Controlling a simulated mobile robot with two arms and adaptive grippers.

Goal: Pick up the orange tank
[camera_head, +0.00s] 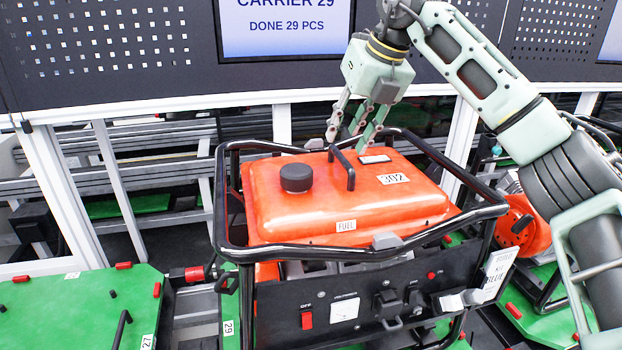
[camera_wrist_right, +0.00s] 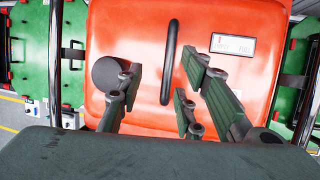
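The orange tank (camera_head: 340,200) sits inside the black tube frame of a generator, with a black round cap (camera_head: 297,178) and labels "FUEL" and "302". A black handle (camera_head: 347,168) stands up on its top. My right gripper (camera_head: 350,145) is over the far part of the tank, close to the handle, with its fingers apart and nothing between them. In the right wrist view the open gripper (camera_wrist_right: 168,100) faces the tank (camera_wrist_right: 145,30), and the handle (camera_wrist_right: 171,60) lies across the gap between its fingers; contact is not clear. My left gripper is not in view.
The black tube frame (camera_head: 225,200) surrounds the tank. A green pallet (camera_head: 70,310) lies at the left, and another orange-parted machine (camera_head: 520,225) stands at the right behind my arm. A dark panel with a screen (camera_head: 285,25) and white posts stand behind.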

